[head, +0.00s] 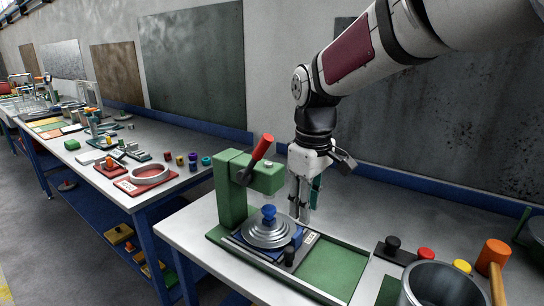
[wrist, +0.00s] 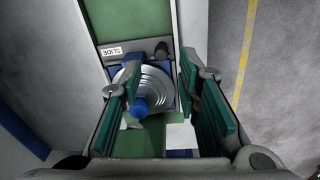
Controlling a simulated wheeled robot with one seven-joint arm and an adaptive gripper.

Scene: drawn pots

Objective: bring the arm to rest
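My gripper (head: 303,212) hangs pointing down above the near table, just to the right of a green press (head: 231,190) with a red-handled lever (head: 263,147). In the wrist view my gripper (wrist: 158,75) has its teal-padded fingers spread apart, with nothing held between them. Beyond the fingers, below, is a stepped silver lid (head: 268,232) with a blue knob (head: 269,213); the lid also shows in the wrist view (wrist: 154,82). It sits on a blue slide piece (head: 296,238) at the press. The fingers look apart from the lid.
A green board (head: 333,268) lies right of the press. A metal pot (head: 440,285), an orange-headed mallet (head: 493,257) and colored knobs stand at the right front. A second table at left holds a red tray (head: 148,180) and many small items. The wall is behind my arm.

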